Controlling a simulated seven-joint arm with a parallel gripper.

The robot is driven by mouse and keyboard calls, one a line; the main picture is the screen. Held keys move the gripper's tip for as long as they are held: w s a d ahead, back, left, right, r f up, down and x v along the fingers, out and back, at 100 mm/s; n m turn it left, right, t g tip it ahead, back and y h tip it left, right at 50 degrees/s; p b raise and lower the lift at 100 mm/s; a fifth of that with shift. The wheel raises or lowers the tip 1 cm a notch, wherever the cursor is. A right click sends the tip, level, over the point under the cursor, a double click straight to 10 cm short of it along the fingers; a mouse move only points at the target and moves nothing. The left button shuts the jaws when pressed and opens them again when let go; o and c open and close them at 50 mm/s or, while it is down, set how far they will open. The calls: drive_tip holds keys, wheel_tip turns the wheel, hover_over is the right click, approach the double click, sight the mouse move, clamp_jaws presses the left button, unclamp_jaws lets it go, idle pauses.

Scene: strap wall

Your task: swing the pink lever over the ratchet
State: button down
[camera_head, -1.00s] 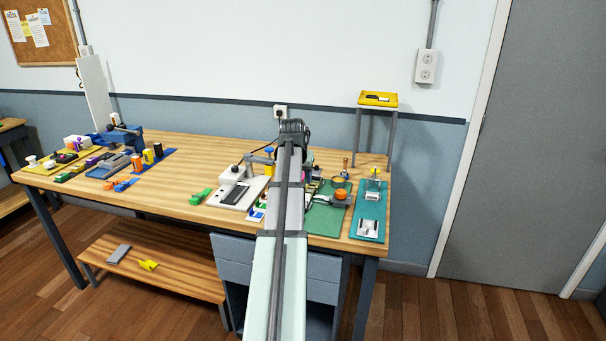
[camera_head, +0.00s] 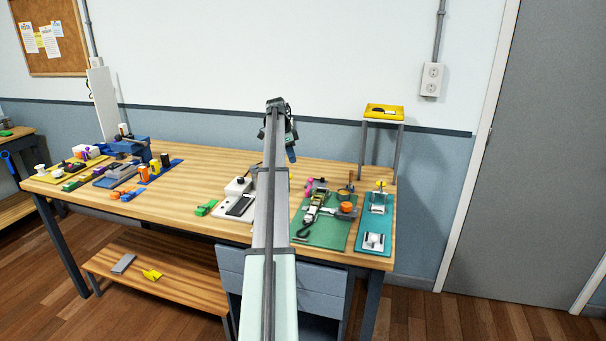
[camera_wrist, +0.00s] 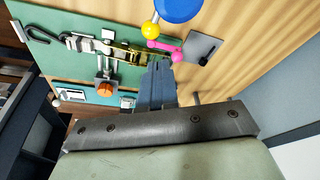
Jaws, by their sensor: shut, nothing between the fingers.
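The pink lever (camera_wrist: 164,46) shows in the wrist view as a short bar with a round pink end, beside a yellow ball. It also shows small in the head view (camera_head: 309,184) at the back of the green mat (camera_head: 325,232). The ratchet (camera_wrist: 118,48), gold and silver metal with a dark hook, lies on the mat; it also shows in the head view (camera_head: 314,208). My gripper (camera_wrist: 158,64) is shut and empty. In the wrist view its tips appear just below the lever and right of the ratchet; I cannot tell the height gap.
An orange knob (camera_head: 347,207) stands at the mat's right side. A teal board (camera_head: 374,225) with white fittings lies farther right. A white device (camera_head: 240,202) is left of my arm. In the wrist view a blue disc (camera_wrist: 180,8) is beyond the yellow ball. Bare wood lies to its right.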

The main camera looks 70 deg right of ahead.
drive_tip(key=w+d+m, duration=0.3)
drive_tip(key=d, duration=0.1)
drive_tip(key=shift+w+d+r+g+y, duration=0.3)
drive_tip(key=shift+w+d+g+y, duration=0.1)
approach(309, 187)
drive_tip(key=f, duration=0.1)
drive_tip(key=w+d+f, duration=0.1)
drive_tip(key=d+f, duration=0.1)
drive_tip(key=shift+w+f, duration=0.2)
drive_tip(key=shift+f, duration=0.15)
drive_tip(key=shift+s+d+f, duration=0.1)
drive_tip(key=shift+s+d, duration=0.05)
drive_tip(key=shift+s, duration=0.45)
